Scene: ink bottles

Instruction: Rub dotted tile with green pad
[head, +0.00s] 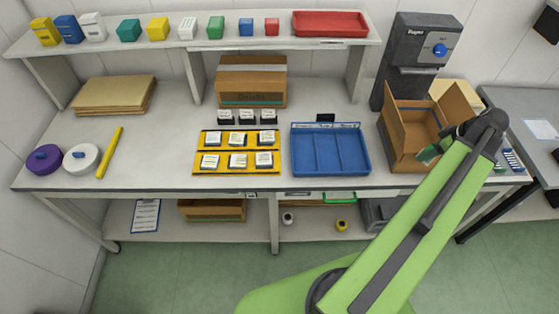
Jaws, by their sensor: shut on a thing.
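My gripper (444,137) is at the right of the bench, at the dark end of my green arm, over the front of the open cardboard box. It is shut on a small green piece that looks like the green pad (428,154), held tilted by the box's front right. The fingers are small and partly hidden by my arm. Beyond my arm, at the right front corner of the bench, lie a blue-and-white patterned tile (512,160) and a small green piece (500,168), both partly covered. I cannot make out which surface is the dotted tile.
The open cardboard box (405,152) stands close to my gripper, with a dark dispenser (422,55) behind it. The bench's middle left is clear.

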